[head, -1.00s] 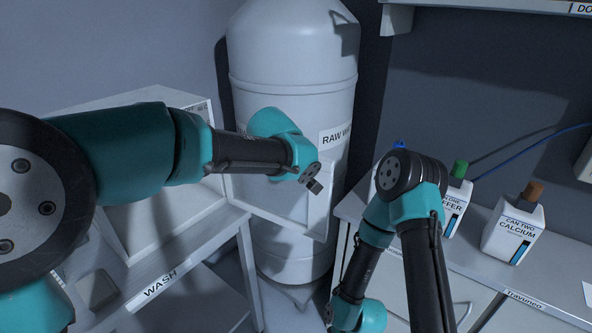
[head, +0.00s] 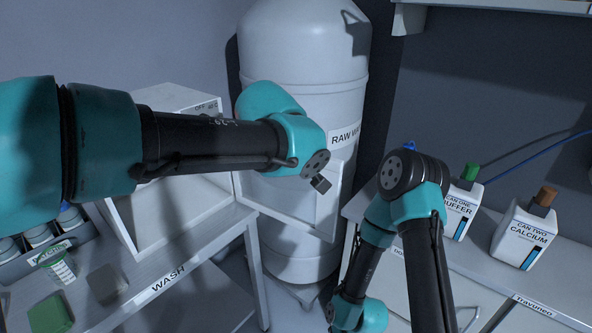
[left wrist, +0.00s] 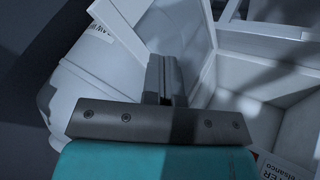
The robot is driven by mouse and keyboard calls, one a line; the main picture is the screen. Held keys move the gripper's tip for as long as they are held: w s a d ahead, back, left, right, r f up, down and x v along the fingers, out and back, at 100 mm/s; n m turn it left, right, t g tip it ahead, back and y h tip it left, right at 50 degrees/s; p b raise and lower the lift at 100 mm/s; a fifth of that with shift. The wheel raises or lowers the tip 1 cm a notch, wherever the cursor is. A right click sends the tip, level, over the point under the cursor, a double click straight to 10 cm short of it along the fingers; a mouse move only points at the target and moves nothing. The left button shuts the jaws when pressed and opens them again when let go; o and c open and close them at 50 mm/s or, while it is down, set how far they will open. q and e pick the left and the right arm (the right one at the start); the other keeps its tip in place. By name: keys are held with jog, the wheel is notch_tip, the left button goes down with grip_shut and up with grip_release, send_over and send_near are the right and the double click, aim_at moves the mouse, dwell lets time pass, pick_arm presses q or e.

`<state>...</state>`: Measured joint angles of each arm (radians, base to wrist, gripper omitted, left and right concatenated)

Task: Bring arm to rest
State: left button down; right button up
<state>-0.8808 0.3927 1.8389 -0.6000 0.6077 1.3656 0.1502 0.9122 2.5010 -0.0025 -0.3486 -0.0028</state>
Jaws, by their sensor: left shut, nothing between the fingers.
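My left arm reaches in from the left in the head view, in front of the white box and the raw water tank. Its wrist hides most of the left gripper; a small dark end (head: 321,184) shows past it, in front of the open white panel. In the left wrist view the left gripper (left wrist: 166,80) has its fingers together and holds nothing. My right arm is folded at the right, with its forearm pointing down by the right counter. The right gripper is not visible.
The raw water tank (head: 300,100) stands at the back. A white box with an open panel (head: 290,198) sits on the wash bench (head: 205,245). A buffer can (head: 461,210) and a calcium can (head: 524,235) stand on the right counter.

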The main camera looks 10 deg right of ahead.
pick_arm(q)
jog(key=shift+s+r, duration=0.45)
jog(key=shift+r, duration=0.2)
jog(key=w+a+f+g, duration=0.1)
jog(key=a+f, duration=0.5)
jog(key=f, duration=0.5)
jog(key=w+a+f+g, duration=0.1)
jog(key=w+a+f, duration=0.1)
jog(key=a+f, duration=0.65)
jog(key=w+a+f+g, duration=0.1)
jog(key=a+f, duration=0.2)
jog(key=f, duration=1.1)
jog(key=s+a+f+g, duration=0.2)
jog(key=s+a+f, duration=1.6)
jog(key=f, duration=0.4)
jog(key=shift+a+f+y, duration=0.2)
jog(key=shift+a+y, duration=0.2)
jog(key=shift+a, duration=0.05)
jog(key=shift+s, duration=0.1)
